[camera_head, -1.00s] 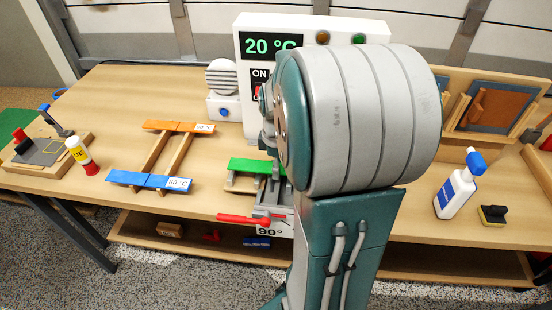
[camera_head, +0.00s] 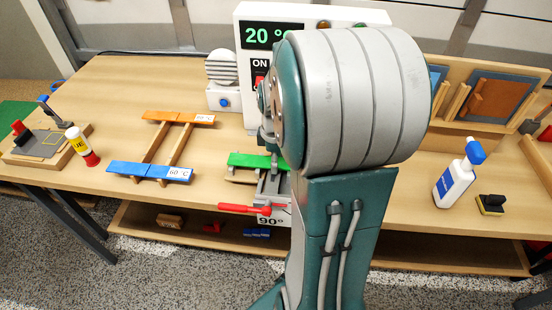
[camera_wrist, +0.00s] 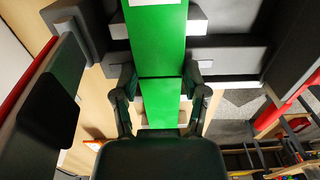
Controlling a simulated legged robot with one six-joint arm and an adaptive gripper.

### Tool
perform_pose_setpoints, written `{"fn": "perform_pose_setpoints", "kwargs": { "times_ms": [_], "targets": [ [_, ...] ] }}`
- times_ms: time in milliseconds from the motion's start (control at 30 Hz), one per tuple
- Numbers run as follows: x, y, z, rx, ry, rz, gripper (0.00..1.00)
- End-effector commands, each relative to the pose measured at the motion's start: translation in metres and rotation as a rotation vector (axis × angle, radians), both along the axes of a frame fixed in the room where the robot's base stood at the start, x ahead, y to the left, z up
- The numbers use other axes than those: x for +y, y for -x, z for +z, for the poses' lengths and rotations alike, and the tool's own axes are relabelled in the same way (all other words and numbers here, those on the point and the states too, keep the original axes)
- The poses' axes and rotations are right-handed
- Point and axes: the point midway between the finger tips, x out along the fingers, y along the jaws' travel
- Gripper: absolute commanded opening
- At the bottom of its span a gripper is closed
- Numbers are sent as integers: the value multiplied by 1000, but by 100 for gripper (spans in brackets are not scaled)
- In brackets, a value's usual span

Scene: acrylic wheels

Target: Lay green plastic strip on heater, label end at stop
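The green strip (camera_head: 250,160) lies level near the table's front edge, its right part hidden behind my arm. In the wrist view the green strip (camera_wrist: 160,100) runs straight away from my gripper (camera_wrist: 165,85). A white unit (camera_head: 243,14), apparently the heater, stands behind with a green 20 ° display and a red ON switch. Its lower right, and any stop, are hidden by my arm.
A grey bending device with a red handle (camera_head: 243,208) and a 90° sign sits at the front edge. Orange (camera_head: 165,116) and blue (camera_head: 140,170) strips lie on wooden rails to the left. A glue bottle (camera_head: 82,147) and white spray bottle (camera_head: 455,185) stand apart.

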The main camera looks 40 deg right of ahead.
Motion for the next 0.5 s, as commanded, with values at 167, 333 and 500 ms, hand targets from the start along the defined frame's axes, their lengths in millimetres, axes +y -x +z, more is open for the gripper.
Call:
{"fn": "perform_pose_setpoints", "kwargs": {
  "times_ms": [167,333,500],
  "targets": [
    [0,0,0,0,0,0,96],
    [0,0,0,0,0,0,96],
    [0,0,1,-1,1,0,96]
  ]
}}
